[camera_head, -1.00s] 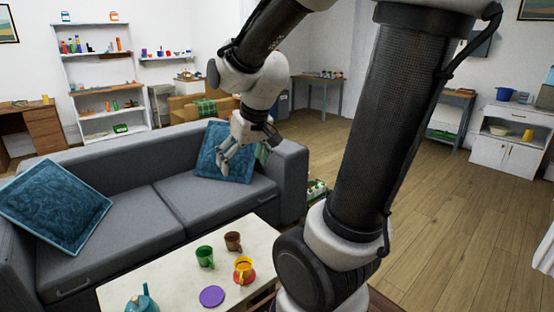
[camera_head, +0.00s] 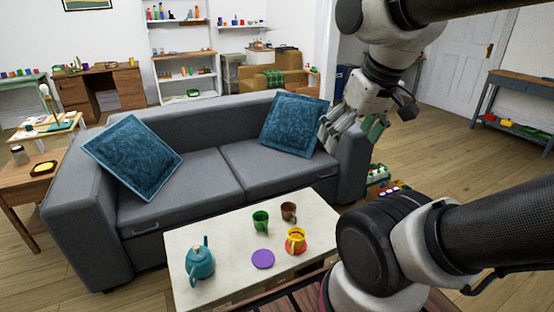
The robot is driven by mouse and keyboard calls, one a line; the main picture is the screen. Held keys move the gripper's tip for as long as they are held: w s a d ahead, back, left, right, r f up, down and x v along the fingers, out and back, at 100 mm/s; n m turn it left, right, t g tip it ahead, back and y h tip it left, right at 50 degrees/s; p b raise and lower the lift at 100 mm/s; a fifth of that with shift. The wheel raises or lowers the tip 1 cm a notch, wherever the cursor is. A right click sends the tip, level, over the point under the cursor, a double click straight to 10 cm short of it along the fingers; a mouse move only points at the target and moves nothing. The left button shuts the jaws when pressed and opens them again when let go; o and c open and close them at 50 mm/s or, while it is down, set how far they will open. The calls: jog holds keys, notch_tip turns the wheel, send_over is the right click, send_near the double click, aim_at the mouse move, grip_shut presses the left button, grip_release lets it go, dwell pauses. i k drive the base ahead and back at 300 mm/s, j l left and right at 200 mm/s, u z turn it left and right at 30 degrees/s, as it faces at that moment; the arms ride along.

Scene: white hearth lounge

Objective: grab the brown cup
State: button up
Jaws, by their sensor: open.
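The brown cup (camera_head: 289,211) stands upright on the pale coffee table (camera_head: 213,237), near its far right part. A green cup (camera_head: 260,221) is just left of it. A yellow cup (camera_head: 296,237) stands on a red coaster (camera_head: 303,251) in front of it. My gripper (camera_head: 348,140) is open and empty. It hangs above and to the right of the brown cup in the picture, in front of the right end of the sofa. The gripper is well apart from the cup.
A teal teapot (camera_head: 200,260) and a purple coaster (camera_head: 263,259) are also on the coffee table. The grey sofa (camera_head: 182,193) with blue cushions stands behind it. A side table (camera_head: 30,183) is at the left. Wooden floor (camera_head: 440,150) is open at the right.

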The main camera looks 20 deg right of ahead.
aim_at(289, 209)
jog(key=i+l, duration=0.75)
jog(key=l+u, duration=0.05)
